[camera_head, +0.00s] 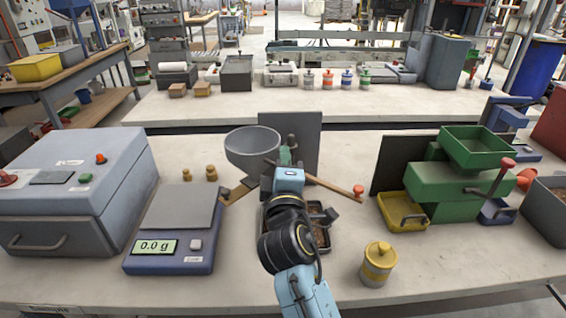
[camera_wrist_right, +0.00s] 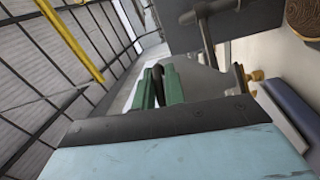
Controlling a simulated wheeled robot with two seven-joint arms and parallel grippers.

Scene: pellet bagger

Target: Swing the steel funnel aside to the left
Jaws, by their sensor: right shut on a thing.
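The steel funnel (camera_head: 252,148) is a wide grey bowl in the middle of the bench, left of a dark upright plate. In the wrist view a grey metal part (camera_wrist_right: 235,28), seemingly the funnel or its support, fills the upper middle. My right gripper (camera_head: 287,155) is just right of the funnel. Its green fingers show in the wrist view (camera_wrist_right: 160,84), shut on a dark upright handle (camera_wrist_right: 158,74) that seems to belong to the funnel. The handle's join to the funnel is hidden. My left gripper is not in view.
A scale (camera_head: 170,240) reading 0.0 g and brass weights (camera_head: 212,174) stand to the left. A tray (camera_head: 322,238) lies partly behind my arm. A red-ended lever (camera_head: 335,186) points right. A green machine (camera_head: 445,190) and yellow canister (camera_head: 378,265) stand to the right.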

